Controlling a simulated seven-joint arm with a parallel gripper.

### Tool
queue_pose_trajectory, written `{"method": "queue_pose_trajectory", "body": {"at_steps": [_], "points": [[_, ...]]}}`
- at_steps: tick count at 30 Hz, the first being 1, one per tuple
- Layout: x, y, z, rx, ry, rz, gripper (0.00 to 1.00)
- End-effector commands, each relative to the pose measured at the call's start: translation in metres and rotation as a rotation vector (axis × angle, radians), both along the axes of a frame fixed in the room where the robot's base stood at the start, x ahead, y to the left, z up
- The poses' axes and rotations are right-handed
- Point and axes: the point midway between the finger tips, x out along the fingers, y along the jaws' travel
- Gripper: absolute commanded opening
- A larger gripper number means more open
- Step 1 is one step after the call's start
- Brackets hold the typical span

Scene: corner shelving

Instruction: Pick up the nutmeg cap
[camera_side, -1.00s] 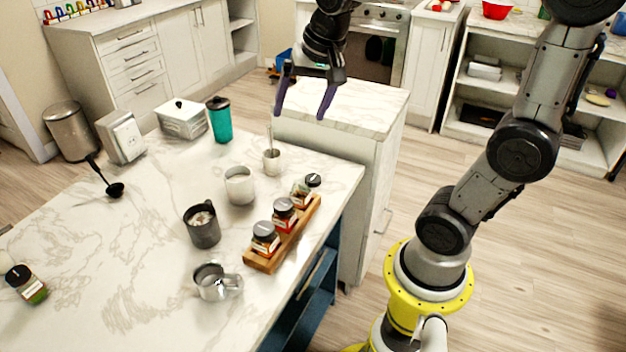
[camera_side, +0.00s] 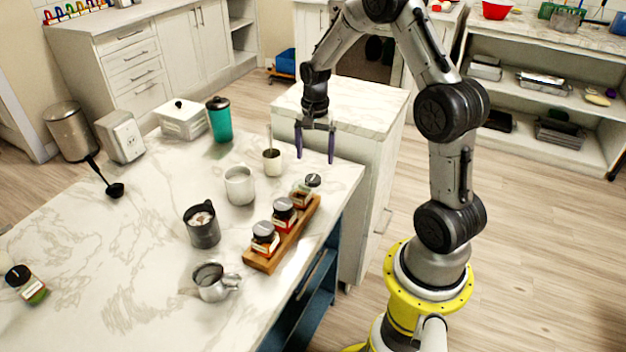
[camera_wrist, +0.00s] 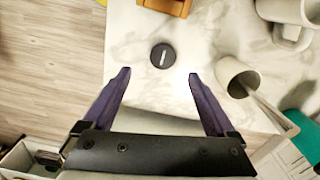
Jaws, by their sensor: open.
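The nutmeg cap, a round black disc with a pale mark on top (camera_side: 313,180), lies on the marble counter just past the far end of the wooden spice rack (camera_side: 262,264). In the wrist view the cap (camera_wrist: 162,57) is at upper centre, a little beyond the fingertips. An uncapped-looking jar (camera_side: 301,196) stands at the rack's far end, partly hidden by the cap in the side view. My gripper (camera_side: 315,159) points down above the cap, its purple fingers apart and empty. In the wrist view my gripper (camera_wrist: 159,73) straddles bare countertop.
Two black-lidded jars (camera_side: 284,214) (camera_side: 263,239) stand on the rack. A small cup with a utensil (camera_side: 272,162) is left of the cap, with a white mug (camera_side: 240,186) nearby. The counter's right edge (camera_side: 352,190) is close to the cap.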

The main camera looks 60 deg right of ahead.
Motion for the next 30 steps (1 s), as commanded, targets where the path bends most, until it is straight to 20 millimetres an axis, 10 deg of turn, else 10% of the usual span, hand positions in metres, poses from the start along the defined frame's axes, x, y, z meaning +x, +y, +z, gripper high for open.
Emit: {"method": "queue_pose_trajectory", "body": {"at_steps": [28, 30], "points": [[0.004, 0.002, -0.072, -0.001, -0.001, 0.001, 0.91], [0.004, 0.002, -0.072, -0.001, -0.001, 0.001, 0.79]]}}
